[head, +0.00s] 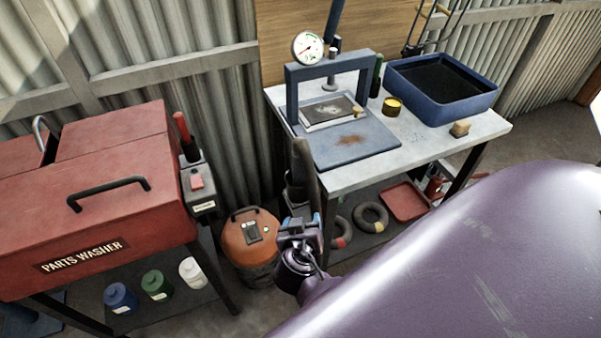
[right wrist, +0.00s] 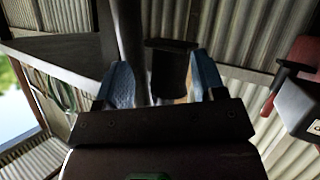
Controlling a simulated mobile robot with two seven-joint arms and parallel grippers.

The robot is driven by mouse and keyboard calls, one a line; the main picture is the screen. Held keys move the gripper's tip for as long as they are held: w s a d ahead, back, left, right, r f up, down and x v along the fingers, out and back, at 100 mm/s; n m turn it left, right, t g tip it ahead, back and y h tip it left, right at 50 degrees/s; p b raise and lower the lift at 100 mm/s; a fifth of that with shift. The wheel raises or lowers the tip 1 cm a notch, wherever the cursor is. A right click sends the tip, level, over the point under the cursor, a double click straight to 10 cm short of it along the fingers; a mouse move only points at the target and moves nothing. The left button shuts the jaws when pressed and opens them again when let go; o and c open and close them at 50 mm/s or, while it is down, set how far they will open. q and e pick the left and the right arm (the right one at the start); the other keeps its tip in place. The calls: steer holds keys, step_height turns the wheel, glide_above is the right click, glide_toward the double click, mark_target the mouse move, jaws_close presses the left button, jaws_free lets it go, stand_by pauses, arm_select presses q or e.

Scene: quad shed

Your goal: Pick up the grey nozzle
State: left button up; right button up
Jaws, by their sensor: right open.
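A dark grey, flared piece that looks like the nozzle (right wrist: 168,72) shows in the right wrist view between my right gripper's blue fingers (right wrist: 164,84). I cannot tell whether it is between the fingers or beyond them. In the head view, a dark grey upright tube-like shape (head: 305,165) stands beside the bench's left front corner, just above my right gripper (head: 301,222). I cannot tell for sure whether this is the same piece. My right gripper is open and points up and away, below the bench top. My left gripper is not in view.
The workbench (head: 440,150) with a blue press (head: 335,92) and blue tray (head: 440,95) stands right of the gripper. An orange drum (head: 248,240) is close on its left. The red parts washer (head: 100,190) stands farther left. Tyre-like rings (head: 341,231) lie under the bench.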

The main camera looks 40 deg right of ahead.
mark_target(295, 165)
steer(key=w+r+m+h, duration=0.2)
steer(key=r, duration=0.2)
steer(key=w+r+m+h+p, duration=0.1)
steer(key=w+r+m+h, duration=0.1)
steer(key=r, duration=0.2)
steer(key=w+r+m+h, duration=0.2)
steer(key=r, duration=0.1)
steer(key=shift+w+d+r+p, duration=0.2)
steer(key=shift+d+r+p, duration=0.2)
steer(key=shift+p+x, duration=0.3)
steer(key=shift+x, duration=0.85)
steer(key=p+x, duration=0.1)
steer(key=x, duration=0.2)
steer(key=shift+s+d, duration=0.1)
steer(key=shift+d, duration=0.2)
steer(key=shift+w+d, duration=0.25)
steer(key=shift+d, duration=0.15)
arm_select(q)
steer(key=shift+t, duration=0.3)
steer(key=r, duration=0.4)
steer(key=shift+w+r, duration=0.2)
arm_select(e)
steer(key=shift+f, duration=0.1)
